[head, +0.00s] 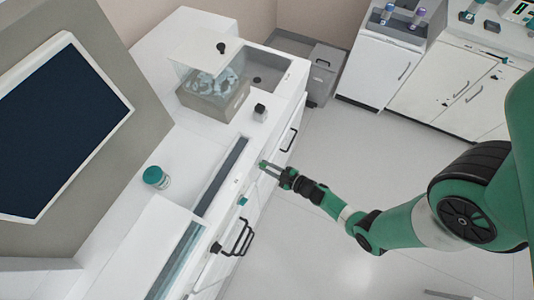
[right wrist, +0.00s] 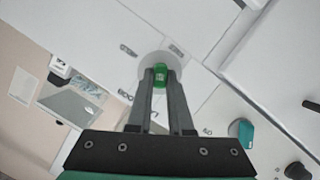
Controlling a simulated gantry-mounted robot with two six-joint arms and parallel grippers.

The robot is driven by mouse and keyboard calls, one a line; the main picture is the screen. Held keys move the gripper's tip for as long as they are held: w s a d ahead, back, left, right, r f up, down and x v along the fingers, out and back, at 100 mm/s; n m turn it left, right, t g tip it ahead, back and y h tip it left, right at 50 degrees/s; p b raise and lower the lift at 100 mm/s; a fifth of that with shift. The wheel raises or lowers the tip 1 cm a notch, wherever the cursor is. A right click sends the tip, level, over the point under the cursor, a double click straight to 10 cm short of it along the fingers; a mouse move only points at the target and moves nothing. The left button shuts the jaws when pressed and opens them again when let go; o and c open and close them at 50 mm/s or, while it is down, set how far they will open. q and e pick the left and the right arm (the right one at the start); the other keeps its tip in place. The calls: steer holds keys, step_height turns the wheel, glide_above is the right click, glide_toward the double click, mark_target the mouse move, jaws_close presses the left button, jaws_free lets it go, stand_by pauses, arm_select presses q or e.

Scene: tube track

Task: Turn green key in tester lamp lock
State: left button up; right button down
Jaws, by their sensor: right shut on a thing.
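The green key (right wrist: 161,76) shows in the right wrist view between the fingertips of my right gripper (right wrist: 160,82), which is shut on it. In front of the key is a round pale lock plate (right wrist: 177,63) on the white panel. The key overlaps the plate's middle; how deep it sits in the lock is hidden. In the head view my right gripper (head: 264,165) reaches the white cabinet's front face from the right, and its fingers cover the lock. I cannot pick out a lamp. My left gripper is in neither view.
A teal knob (right wrist: 241,130) sits on the panel near the gripper, with a dark knob (right wrist: 297,171) beyond it. A black handle (head: 237,237) sticks out from the cabinet front. A teal-lidded jar (head: 156,177) and a clear-covered box (head: 212,95) stand on the counter.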

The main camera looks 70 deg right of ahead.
steer(key=shift+r, duration=0.1)
steer(key=shift+m, duration=0.4)
steer(key=shift+d+r+m+y+p, duration=0.15)
steer(key=shift+m+y+p, duration=0.3)
steer(key=shift+p, duration=0.55)
steer(key=shift+m+p, duration=0.35)
steer(key=shift+m, duration=0.2)
steer(key=shift+f+y, duration=0.25)
steer(key=shift+y, duration=0.1)
